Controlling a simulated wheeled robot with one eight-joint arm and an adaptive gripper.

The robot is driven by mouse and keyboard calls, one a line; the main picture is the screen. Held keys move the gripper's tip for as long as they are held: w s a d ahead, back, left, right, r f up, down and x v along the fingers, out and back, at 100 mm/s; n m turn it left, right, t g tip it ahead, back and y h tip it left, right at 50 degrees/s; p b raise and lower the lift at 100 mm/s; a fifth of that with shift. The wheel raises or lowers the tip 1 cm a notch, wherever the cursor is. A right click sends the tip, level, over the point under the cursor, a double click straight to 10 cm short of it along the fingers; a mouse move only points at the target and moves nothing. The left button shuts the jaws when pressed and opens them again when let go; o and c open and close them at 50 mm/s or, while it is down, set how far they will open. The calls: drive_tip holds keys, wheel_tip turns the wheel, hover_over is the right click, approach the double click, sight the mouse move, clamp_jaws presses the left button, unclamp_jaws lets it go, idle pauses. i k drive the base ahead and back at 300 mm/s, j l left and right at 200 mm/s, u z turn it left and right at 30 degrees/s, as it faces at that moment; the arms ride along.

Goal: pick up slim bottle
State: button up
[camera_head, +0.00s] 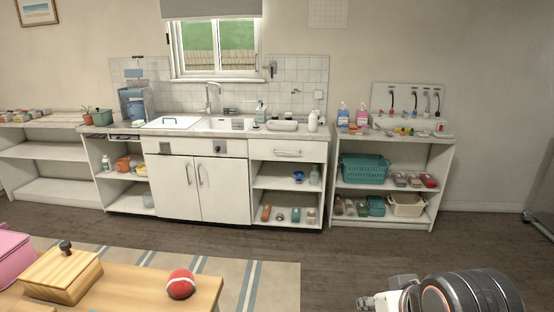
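Several bottles stand far off across the room, and I cannot tell which one is the slim bottle. A white bottle (312,121) stands upright at the right end of the sink counter. A pale bottle with a dark top (260,112) stands behind the sink. A small light bottle (106,163) is on the left open shelf. A pale greenish bottle (314,175) is on the shelf under the drawer. Two pump bottles, one bluish (343,116) and one pink and purple (362,116), stand on the right unit. Part of my arm shows at the lower right; no gripper fingers are clearly visible.
A wooden table with a lidded wooden box (62,273) and a red ball (180,284) is at the lower left. A striped rug (256,283) lies beyond it. The dark wood floor (345,240) before the cabinets is clear. A teal basket (364,168) sits on the right shelf.

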sight(313, 119)
drive_tip(key=i, duration=2.1)
